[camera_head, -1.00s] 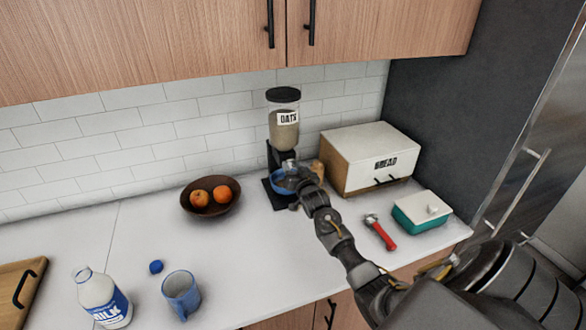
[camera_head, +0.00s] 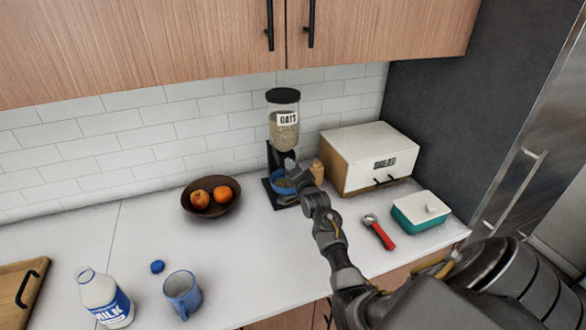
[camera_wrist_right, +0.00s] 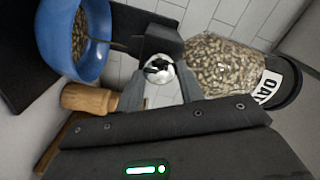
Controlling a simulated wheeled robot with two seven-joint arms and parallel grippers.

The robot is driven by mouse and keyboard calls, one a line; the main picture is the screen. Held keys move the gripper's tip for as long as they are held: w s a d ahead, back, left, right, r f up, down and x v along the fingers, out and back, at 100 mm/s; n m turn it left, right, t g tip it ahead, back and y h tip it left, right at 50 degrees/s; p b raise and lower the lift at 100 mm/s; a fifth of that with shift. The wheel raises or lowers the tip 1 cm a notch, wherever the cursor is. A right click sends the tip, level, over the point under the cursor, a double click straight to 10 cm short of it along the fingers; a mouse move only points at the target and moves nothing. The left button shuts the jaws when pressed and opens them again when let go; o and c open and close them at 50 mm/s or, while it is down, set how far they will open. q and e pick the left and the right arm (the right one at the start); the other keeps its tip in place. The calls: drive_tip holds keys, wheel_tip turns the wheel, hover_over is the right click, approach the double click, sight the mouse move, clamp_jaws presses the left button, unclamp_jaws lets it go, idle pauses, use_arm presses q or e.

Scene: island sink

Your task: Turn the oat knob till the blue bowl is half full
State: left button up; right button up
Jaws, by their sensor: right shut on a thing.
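The oat dispenser (camera_head: 284,130) stands against the tiled wall, its clear jar labelled OATS (camera_wrist_right: 222,68) and partly filled. Its round metal knob (camera_wrist_right: 158,69) sits between the fingers of my right gripper (camera_wrist_right: 160,85), which is shut on it. In the head view my right gripper (camera_head: 293,170) hides most of the knob. The blue bowl (camera_head: 281,182) stands under the spout on the black base. In the right wrist view the blue bowl (camera_wrist_right: 97,45) has oats in it, and a thin stream of oats seems to reach it. The exact level is hard to tell. My left gripper is out of view.
A bread box (camera_head: 370,160) and a small wooden shaker (camera_head: 317,170) stand right of the dispenser. A red-handled tool (camera_head: 380,234) and a teal butter dish (camera_head: 420,212) lie nearer. A fruit bowl (camera_head: 210,210), mug (camera_head: 181,293) and milk bottle (camera_head: 103,297) are left.

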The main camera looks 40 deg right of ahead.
drive_tip(key=shift+m, duration=0.4)
drive_tip(key=o, duration=1)
drive_tip(key=shift+s, duration=0.1)
drive_tip(key=b+v, duration=0.3)
drive_tip(key=v, duration=0.7)
drive_tip(key=shift+s+a, duration=0.2)
drive_tip(key=shift+s, duration=0.1)
